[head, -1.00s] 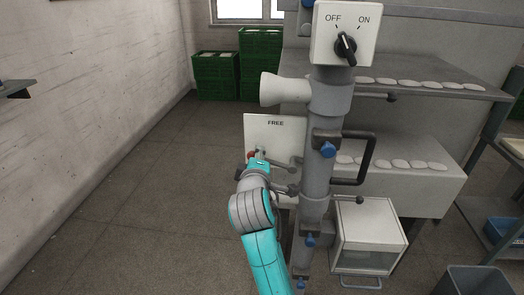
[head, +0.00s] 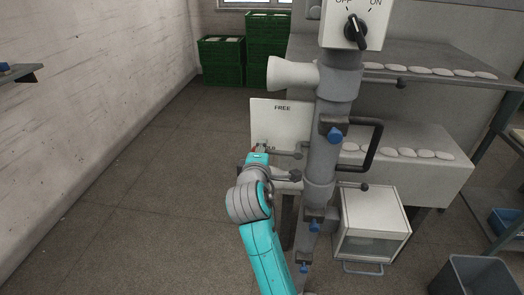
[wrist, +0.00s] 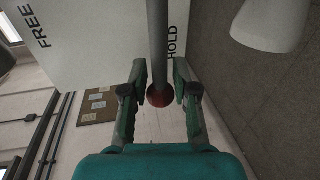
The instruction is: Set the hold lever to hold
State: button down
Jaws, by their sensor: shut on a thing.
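The hold lever is a grey rod (wrist: 158,45) with a red ball knob (wrist: 160,95) at its end. My gripper (wrist: 160,90) is shut on it in the wrist view, with a finger on either side of the rod and knob. The lever lies beside the word HOLD on the white plate (wrist: 100,35), away from FREE. In the head view, my gripper (head: 258,156) is at the lower left of the white plate (head: 262,118). The lever is mostly hidden there by my gripper.
A grey post (head: 322,155) with a white funnel (head: 292,73), an OFF/ON switch (head: 356,30) and a dark handle (head: 371,145) stands right of my arm. A white box (head: 370,225) sits lower right. The floor on the left is clear.

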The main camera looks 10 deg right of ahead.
jog(key=shift+f, duration=0.2)
jog(key=c, duration=1.2)
grip_release()
jog(key=v, duration=1.2)
jog(key=shift+a, duration=0.1)
